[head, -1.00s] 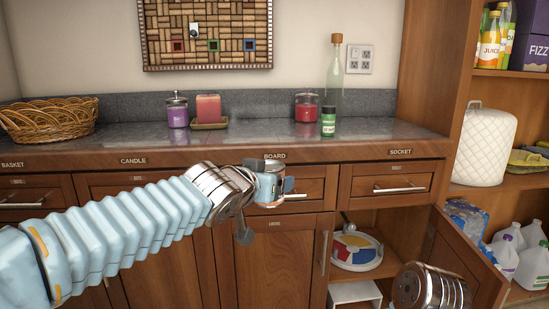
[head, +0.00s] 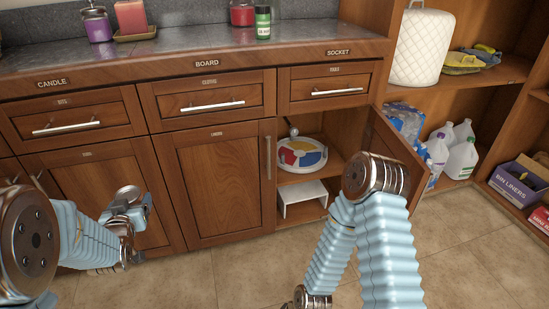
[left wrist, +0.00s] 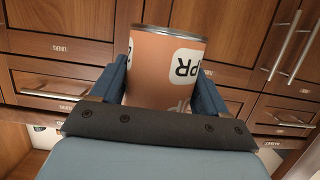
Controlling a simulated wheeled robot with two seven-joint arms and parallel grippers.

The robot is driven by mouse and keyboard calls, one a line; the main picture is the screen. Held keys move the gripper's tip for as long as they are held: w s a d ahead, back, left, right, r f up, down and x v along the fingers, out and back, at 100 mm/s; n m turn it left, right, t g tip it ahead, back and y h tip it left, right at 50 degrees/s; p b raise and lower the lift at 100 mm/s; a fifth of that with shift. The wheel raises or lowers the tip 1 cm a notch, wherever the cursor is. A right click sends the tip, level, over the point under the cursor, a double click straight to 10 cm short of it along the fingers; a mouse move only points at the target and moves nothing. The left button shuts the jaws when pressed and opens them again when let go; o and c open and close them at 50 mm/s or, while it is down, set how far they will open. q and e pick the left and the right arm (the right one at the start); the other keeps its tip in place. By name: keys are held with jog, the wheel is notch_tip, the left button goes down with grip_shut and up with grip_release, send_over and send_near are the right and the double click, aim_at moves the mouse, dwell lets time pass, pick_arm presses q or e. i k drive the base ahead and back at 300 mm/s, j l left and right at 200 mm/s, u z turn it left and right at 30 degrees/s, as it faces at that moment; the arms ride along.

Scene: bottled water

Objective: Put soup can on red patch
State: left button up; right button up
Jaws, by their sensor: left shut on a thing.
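An orange soup can (left wrist: 165,75) with white label patches and a metal rim is between the blue fingers of my left gripper (left wrist: 165,88). The gripper is shut on it. In the head view, my left gripper (head: 137,212) is low on the left, in front of the cabinet doors, with the can (head: 126,194) partly hidden. A round white turntable (head: 303,169) with red, blue and yellow patches sits inside the open cabinet, well right of the can. My right arm's wrist shows at the bottom, but its fingers are not visible.
The cabinet door (head: 396,150) stands open at the right. A white stand (head: 303,197) is below the turntable's shelf. My right arm stands before the opening's right side. Floor in front is clear.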

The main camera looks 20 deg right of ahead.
aim_at(304, 162)
jog(key=l, duration=0.6)
jog(key=k+l, duration=0.15)
jog(key=l, duration=1.1)
jog(key=i+l, duration=0.2)
jog(key=l, duration=0.15)
jog(key=i+l, duration=0.45)
jog(key=l, duration=0.25)
